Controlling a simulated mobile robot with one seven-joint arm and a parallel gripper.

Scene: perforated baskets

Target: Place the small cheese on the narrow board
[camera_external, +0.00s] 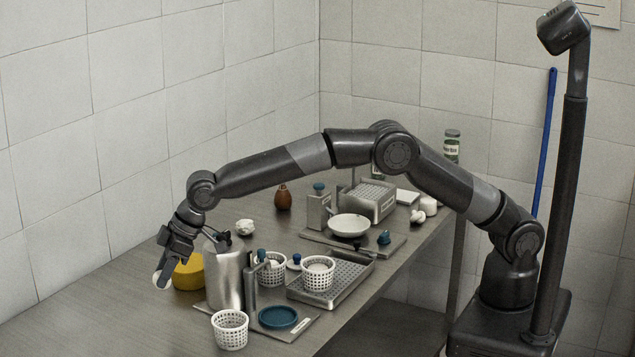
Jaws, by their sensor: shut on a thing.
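My gripper (163,268) is at the far left of the table, pointing down. It is shut on a small white rounded thing (159,281), which may be the small cheese; the fingers hide part of it. A yellow round block (189,273), like a larger cheese, stands just right of the gripper, partly behind it. Two flat grey boards show: one (302,328) at the front under a blue dish (277,317), and one (392,246) farther back under a white bowl (349,225). I cannot tell which is the narrow board.
A metal canister (224,275) stands close right of the yellow block. White perforated baskets (230,330), a perforated metal tray (345,282) and a brown pear-shaped thing (283,197) crowd the table. The table's left front (120,315) is clear.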

